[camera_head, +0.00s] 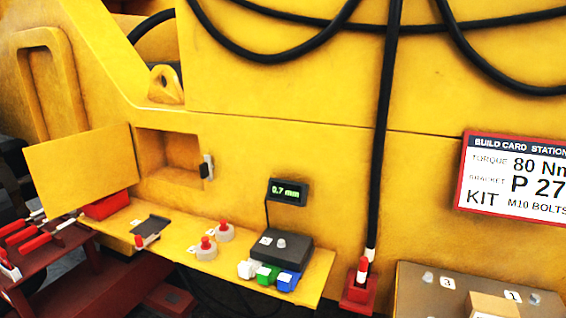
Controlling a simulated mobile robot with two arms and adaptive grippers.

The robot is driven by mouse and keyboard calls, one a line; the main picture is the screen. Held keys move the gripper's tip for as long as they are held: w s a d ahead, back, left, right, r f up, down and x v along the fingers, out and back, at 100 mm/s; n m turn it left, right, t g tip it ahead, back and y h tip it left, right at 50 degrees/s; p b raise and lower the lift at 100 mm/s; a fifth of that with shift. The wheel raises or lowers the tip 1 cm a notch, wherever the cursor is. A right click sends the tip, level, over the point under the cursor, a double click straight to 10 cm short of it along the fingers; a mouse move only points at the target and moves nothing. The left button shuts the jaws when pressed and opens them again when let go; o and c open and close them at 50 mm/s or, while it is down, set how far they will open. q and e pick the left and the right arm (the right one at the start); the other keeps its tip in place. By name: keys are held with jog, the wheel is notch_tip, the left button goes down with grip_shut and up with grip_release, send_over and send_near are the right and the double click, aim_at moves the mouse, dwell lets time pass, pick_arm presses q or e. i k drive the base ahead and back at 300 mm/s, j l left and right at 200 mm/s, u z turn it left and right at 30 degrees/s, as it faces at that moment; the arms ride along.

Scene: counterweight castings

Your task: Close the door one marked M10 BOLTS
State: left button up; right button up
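A yellow door (80,170) stands open at the left, swung out to the left of a square compartment (165,150) in the yellow casting. No marking can be read on the door face I see. The compartment looks empty from here, though part of its inside is shaded. A small dark and silver latch piece (207,167) sits at the right edge of the opening. The words M10 BOLTS show on the build card (515,172) at the right, beside KIT. Neither of my grippers is in view.
Below the opening, a yellow shelf (312,285) carries a red box (107,204), a dark bracket, red-knobbed pieces, a gauge reading 0.7 mm (288,191) and coloured blocks. A red tool cart stands lower left. Black cables hang above; one drops near the red holder (358,293).

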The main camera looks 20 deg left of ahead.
aim_at(68, 175)
jog(key=k+j+z, duration=0.1)
jog(key=j, duration=0.55)
jog(key=k+j+z, duration=0.1)
jog(key=j, duration=0.55)
jog(key=k+j+z, duration=0.1)
jog(key=j, duration=0.55)
jog(key=k+j+z, duration=0.1)
jog(key=k+j, duration=0.2)
jog(key=j, duration=0.3)
jog(key=k+j+z, duration=0.1)
jog(key=j, duration=0.55)
jog(key=k+j, duration=0.35)
jog(key=j, duration=0.2)
jog(key=k+j+z, duration=0.15)
jog(key=j, duration=0.5)
jog(key=k+j+z, duration=0.1)
jog(key=k+j, duration=0.2)
jog(key=j, duration=0.25)
jog(key=k+j, duration=0.15)
jog(key=j, duration=0.2)
jog(key=k+j, duration=0.1)
jog(key=j, duration=0.25)
jog(key=k+j+z, duration=0.1)
jog(key=j, duration=0.25)
jog(key=k+j, duration=0.2)
jog(key=j, duration=0.15)
jog(key=k+j+z, duration=0.1)
jog(key=j, duration=0.25)
jog(key=k, duration=0.05)
